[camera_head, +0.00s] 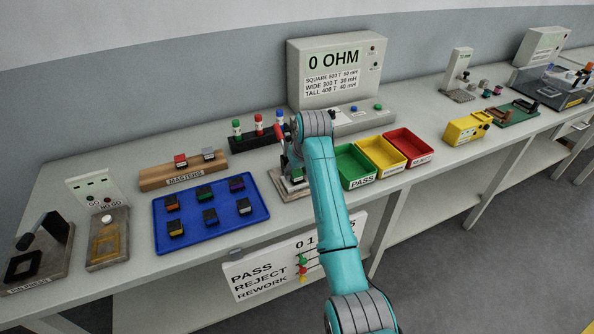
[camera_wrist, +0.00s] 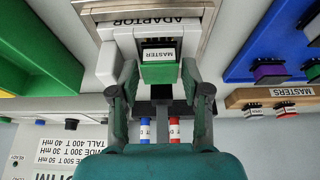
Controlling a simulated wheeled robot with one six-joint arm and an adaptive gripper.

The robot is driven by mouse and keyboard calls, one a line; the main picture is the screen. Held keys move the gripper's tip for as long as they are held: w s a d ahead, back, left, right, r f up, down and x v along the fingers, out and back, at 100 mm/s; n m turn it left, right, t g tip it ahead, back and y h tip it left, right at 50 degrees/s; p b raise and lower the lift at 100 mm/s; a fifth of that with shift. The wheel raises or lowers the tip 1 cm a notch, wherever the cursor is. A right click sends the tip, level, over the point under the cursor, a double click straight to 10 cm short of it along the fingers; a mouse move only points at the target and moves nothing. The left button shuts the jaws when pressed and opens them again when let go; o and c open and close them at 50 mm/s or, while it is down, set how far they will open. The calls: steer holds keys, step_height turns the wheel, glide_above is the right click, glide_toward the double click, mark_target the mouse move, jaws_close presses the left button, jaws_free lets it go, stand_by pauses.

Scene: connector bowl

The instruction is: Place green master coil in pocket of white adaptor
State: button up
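The green master coil (camera_wrist: 159,73) has a green body, a white MASTER label and a dark top. In the head view, my arm partly hides the adaptor stand (camera_head: 285,185) and my fingertips.
A tester (camera_head: 336,72) reading 0 OHM stands behind. Left are a masters rack (camera_head: 150,180) with red and grey coils and a blue tray (camera_head: 165,240) with several coils. Right are green (camera_head: 350,165), yellow (camera_head: 380,155) and red bins (camera_head: 410,146). Capped bottles (camera_head: 259,127) stand behind the adaptor.

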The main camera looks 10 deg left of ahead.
steer(key=shift+r, duration=0.15)
steer(key=v, duration=1.2)
